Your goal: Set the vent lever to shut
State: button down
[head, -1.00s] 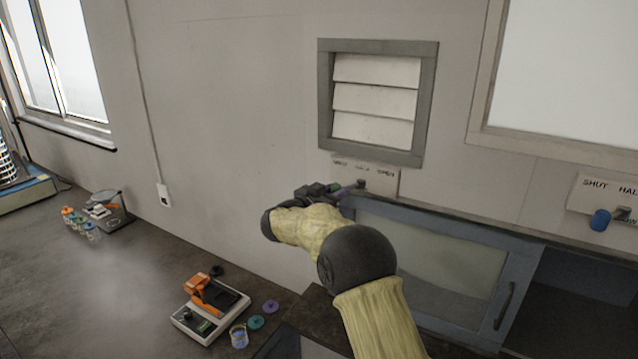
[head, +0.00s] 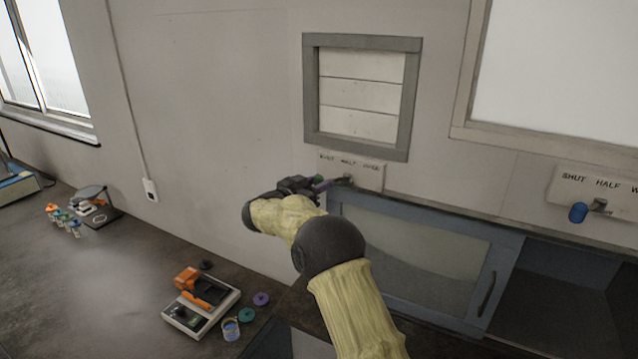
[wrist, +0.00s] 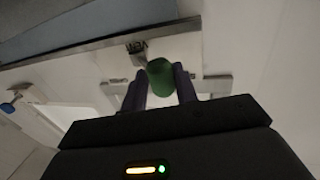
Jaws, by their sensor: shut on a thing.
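The vent (head: 362,95) is a grey-framed louvre on the wall, and its slats lie flat and closed in the head view. Below it is a pale label plate (head: 368,172) reading SHUT, HALF and a third word that is hard to read. The vent lever's pivot (head: 345,180) shows in front of the plate, with its handle pointing left. My gripper (head: 318,184) is at the handle's left end. In the wrist view the lever's green knob (wrist: 160,76) sits between the two purple fingers of my gripper (wrist: 160,88), which are shut on it.
A second lever with a blue knob (head: 578,213) is on a plate at the right, and it also shows in the wrist view (wrist: 10,107). A blue-framed glass cabinet door (head: 415,255) is below the vent. An orange and white device (head: 200,300) stands on the bench at the lower left.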

jog(key=c, duration=1.4)
grip_release()
jog(key=shift+w+d+r, duration=0.1)
jog(key=shift+w+r, duration=0.05)
jog(key=shift+r, duration=0.3)
jog(key=shift+c, duration=0.2)
jog(key=shift+o, duration=1.2)
jog(key=shift+w+f, duration=0.3)
jog(key=shift+f, duration=0.05)
jog(key=shift+s, duration=0.15)
jog(key=shift+f, duration=0.1)
jog(key=b+v, duration=0.7)
jog(key=v, duration=1)
jog(key=shift+s, duration=0.2)
